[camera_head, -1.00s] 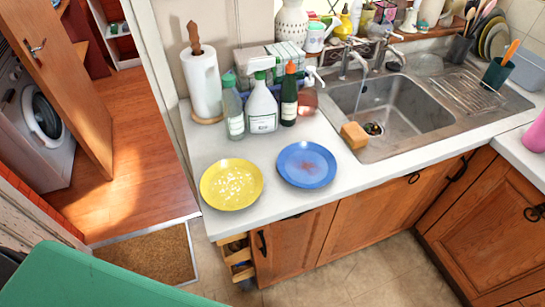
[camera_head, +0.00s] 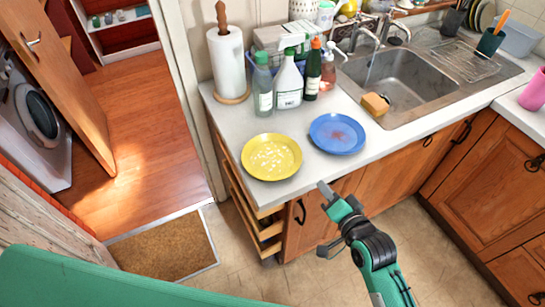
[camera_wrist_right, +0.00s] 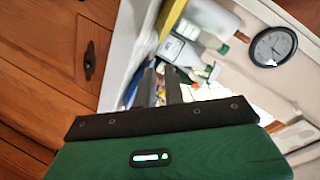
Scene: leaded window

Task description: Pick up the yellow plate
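The yellow plate (camera_head: 271,157) lies on the front left corner of the white counter in the head view, with pale marks on its face. A blue plate (camera_head: 337,134) lies to its right. My right gripper (camera_head: 325,188) is in front of the counter edge, to the lower right of the yellow plate and apart from it. In the right wrist view its two fingers (camera_wrist_right: 160,84) stand apart with a gap and hold nothing. A yellow strip at the top of that view (camera_wrist_right: 172,16) may be the plate's edge. My left gripper is not in view.
Several bottles (camera_head: 289,83) and a paper towel roll (camera_head: 228,66) stand behind the plates. An orange sponge (camera_head: 375,104) sits by the sink (camera_head: 410,85). Partly open drawers (camera_head: 262,225) are below the counter's left end. A wall clock (camera_wrist_right: 272,46) shows in the wrist view.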

